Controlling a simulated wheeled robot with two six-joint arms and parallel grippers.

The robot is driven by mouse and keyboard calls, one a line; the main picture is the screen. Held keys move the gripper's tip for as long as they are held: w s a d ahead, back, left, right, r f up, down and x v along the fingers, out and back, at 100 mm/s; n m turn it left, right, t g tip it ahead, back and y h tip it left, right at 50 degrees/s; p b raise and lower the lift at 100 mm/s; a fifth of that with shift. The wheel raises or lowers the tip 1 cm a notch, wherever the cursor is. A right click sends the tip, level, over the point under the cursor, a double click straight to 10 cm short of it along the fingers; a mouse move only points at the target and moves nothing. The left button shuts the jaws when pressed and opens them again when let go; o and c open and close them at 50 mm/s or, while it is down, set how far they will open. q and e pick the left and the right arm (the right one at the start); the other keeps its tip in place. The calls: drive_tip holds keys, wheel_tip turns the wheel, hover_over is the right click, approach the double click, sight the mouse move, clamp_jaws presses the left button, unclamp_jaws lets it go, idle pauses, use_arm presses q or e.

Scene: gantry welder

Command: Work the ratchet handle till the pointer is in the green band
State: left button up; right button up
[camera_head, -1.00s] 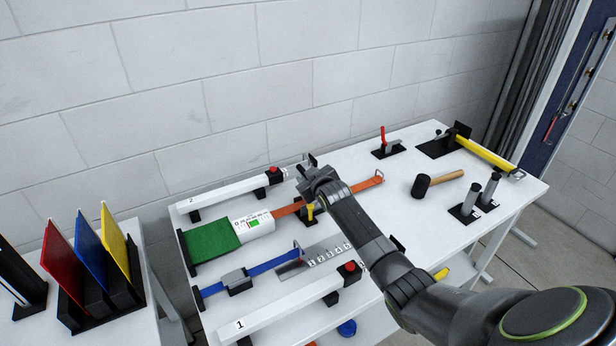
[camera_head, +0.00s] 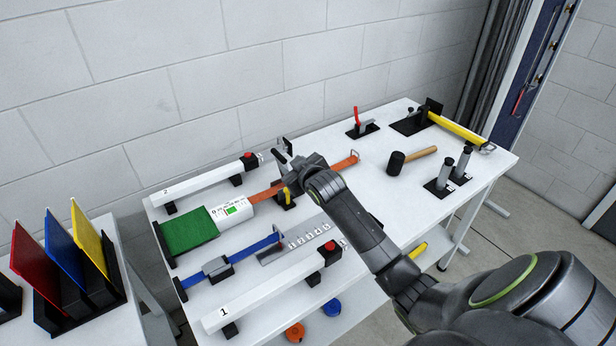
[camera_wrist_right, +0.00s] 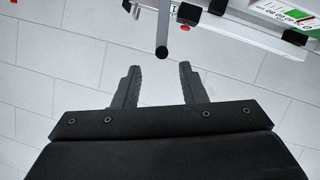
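The orange strap (camera_head: 263,193) runs along the table from a green pad (camera_head: 189,231) through a white gauge (camera_head: 240,205) with black numbers and a green band. The gauge also shows, cut off, in the right wrist view (camera_wrist_right: 291,17); I cannot make out its pointer. My right gripper (camera_head: 283,152) is above the ratchet area, which its wrist largely hides. In the right wrist view, the right gripper (camera_wrist_right: 159,86) is open and empty. A grey lever with a black round end (camera_wrist_right: 162,50) lies just beyond the fingertips, roughly in line with their gap, apart from them. My left gripper is not seen.
White rail 2 (camera_head: 205,184) lies behind the strap, and rail 1 (camera_head: 265,287) in front. A blue strap (camera_head: 254,249) is between them. A mallet (camera_head: 412,158), grey posts (camera_head: 453,170) and a red lever (camera_head: 357,117) stand to the right.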

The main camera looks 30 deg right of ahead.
drive_tip(key=b+v, duration=0.1)
drive_tip(key=v, duration=0.7)
drive_tip(key=shift+s, duration=0.45)
